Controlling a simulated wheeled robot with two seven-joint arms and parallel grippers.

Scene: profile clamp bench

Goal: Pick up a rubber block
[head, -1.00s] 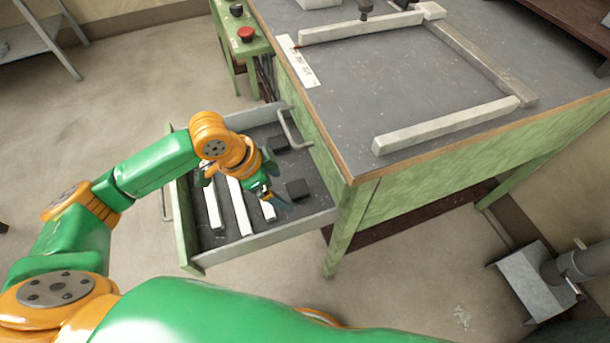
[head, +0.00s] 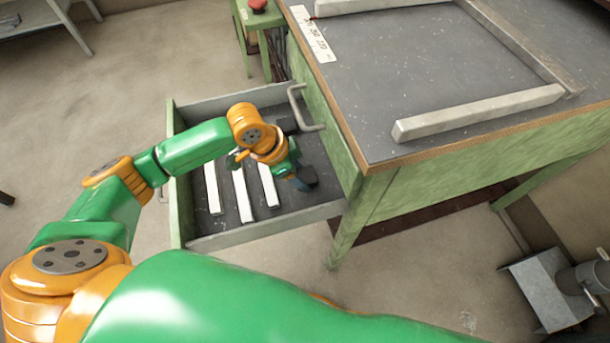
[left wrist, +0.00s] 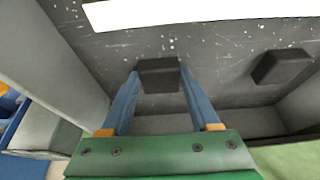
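A black rubber block (left wrist: 158,76) lies on the grey drawer floor. In the left wrist view it sits between the blue fingertips of my left gripper (left wrist: 159,80), with narrow gaps beside it. My left gripper is open and low in the drawer; in the head view (head: 302,184) it partly hides this block (head: 308,174). A second black block (left wrist: 283,67) lies apart, to the right in the left wrist view; it also shows in the head view (head: 288,125), behind the gripper. My right gripper is not in view.
The open drawer (head: 265,228) has raised walls close to the gripper. Several white bars (head: 242,196) lie left of the gripper in the drawer. The green bench (head: 440,180) stands right of it, with pale profiles (head: 480,113) on top.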

